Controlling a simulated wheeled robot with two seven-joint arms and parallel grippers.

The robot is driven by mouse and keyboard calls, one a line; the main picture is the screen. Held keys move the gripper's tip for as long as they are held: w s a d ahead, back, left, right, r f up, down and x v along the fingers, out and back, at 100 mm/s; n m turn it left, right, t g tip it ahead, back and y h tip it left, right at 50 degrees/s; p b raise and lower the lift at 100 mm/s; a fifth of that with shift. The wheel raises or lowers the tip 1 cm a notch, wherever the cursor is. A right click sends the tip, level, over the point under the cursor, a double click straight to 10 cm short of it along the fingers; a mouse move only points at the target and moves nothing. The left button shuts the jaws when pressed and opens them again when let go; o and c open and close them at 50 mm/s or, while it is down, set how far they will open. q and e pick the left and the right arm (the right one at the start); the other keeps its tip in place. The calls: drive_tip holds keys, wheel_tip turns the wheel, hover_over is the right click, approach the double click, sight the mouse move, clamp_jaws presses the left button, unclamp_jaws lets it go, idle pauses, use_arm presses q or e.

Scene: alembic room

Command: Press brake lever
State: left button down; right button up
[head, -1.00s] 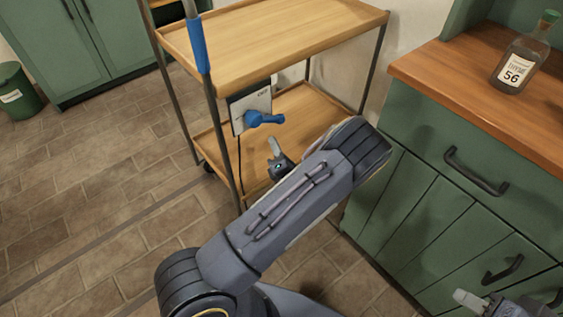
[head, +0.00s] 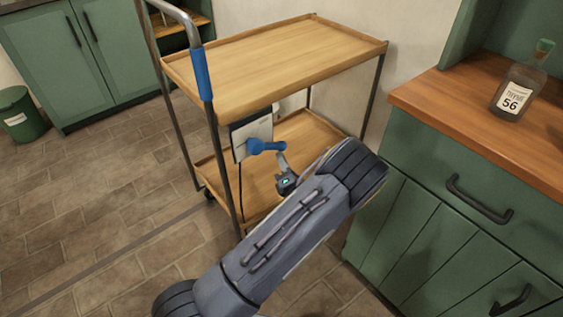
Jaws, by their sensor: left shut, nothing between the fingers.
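The brake lever (head: 267,146) is a blue handle on a light plate (head: 250,134) fixed to the near side of the wooden two-tier cart (head: 225,62). It sticks out to the right from the plate. My left gripper (head: 281,153) is shut and empty. Its pale fingertips are just below the lever's right end, and I cannot tell whether they touch it. My left forearm hides part of the lower shelf. My right gripper is not in view.
The cart has a blue grip (head: 202,74) on its metal handle. A green cabinet (head: 440,200) with a wooden top stands close on the right, carrying a bottle (head: 516,80). A green bin (head: 20,115) stands far left. The tiled floor at left is clear.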

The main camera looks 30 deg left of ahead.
use_arm(q)
drive_tip(key=shift+w+r, duration=0.1)
drive_tip(key=shift+w+d+r+n+y, duration=0.15)
drive_tip(key=shift+w+r+n+y, duration=0.2)
drive_tip(key=shift+n, duration=0.45)
drive_tip(key=shift+w+d+r+n+y, duration=0.15)
drive_tip(key=shift+w+r+n+y, duration=0.25)
drive_tip(key=shift+n, duration=0.4)
wheel_tip(320, 180, up, 7)
drive_tip(key=w+n+g+y+p, duration=0.1)
drive_tip(key=n+g+y, duration=0.2)
drive_tip(key=n, duration=0.9)
drive_tip(key=shift+d+r+n+g+y, duration=0.15)
drive_tip(key=shift+d+n+g+y, duration=0.2)
drive_tip(key=shift+g, duration=0.45)
drive_tip(key=shift+a, duration=0.15)
